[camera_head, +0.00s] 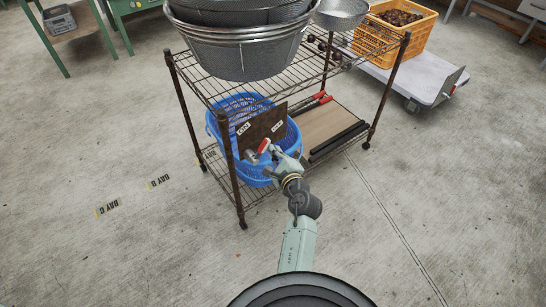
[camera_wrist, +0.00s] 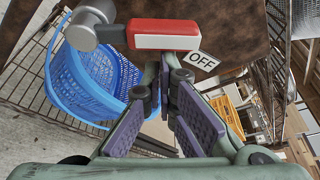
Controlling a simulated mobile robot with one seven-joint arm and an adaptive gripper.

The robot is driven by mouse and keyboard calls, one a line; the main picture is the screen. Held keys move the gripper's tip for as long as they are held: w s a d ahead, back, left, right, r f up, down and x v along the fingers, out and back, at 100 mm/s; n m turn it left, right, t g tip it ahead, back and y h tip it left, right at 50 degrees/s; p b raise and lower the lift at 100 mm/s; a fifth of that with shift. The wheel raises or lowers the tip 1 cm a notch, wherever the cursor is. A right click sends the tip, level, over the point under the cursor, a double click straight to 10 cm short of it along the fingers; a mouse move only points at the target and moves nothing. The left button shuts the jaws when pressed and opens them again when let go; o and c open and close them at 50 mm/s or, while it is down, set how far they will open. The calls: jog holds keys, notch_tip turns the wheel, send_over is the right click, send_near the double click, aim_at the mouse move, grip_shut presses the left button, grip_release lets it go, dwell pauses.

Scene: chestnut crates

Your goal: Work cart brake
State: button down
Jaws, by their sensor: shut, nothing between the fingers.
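The brake is a brown panel (camera_head: 268,124) on the front of the wire cart (camera_head: 236,185), with a red and white lever (camera_head: 264,146). In the wrist view the lever (camera_wrist: 165,35) lies across the top, joined to a grey round hub (camera_wrist: 88,28) at its left. A white OFF label (camera_wrist: 202,61) is on the panel, just below and right of the lever's right end. A second white label (camera_head: 243,129) is too small to read. My gripper (camera_wrist: 163,82) is shut and empty, its fingertips close below the lever; I cannot tell whether they touch it.
Blue baskets (camera_head: 222,129) sit on the cart's lower shelf, beside and behind the panel. Metal bowls (camera_head: 240,53) stand on the top shelf. A flat trolley (camera_head: 425,75) with a yellow crate (camera_head: 412,42) of chestnuts is behind right. The floor in front is clear.

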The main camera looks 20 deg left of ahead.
aim_at(266, 146)
jog(key=s+r+n+t+b, duration=0.1)
jog(key=n, duration=0.1)
jog(key=a+r+n+b, duration=0.1)
jog(key=n+b, duration=0.1)
jog(key=shift+s+a+r+t+b, duration=0.15)
jog(key=shift+s+t+b, duration=0.15)
jog(key=shift+s+t, duration=0.1)
jog(key=shift+s+a+r+n, duration=0.1)
jog(key=shift+r+n, duration=0.05)
jog(key=shift+n, duration=0.25)
jog(key=shift+s+a+r+p, duration=0.35)
jog(key=shift+s, duration=0.1)
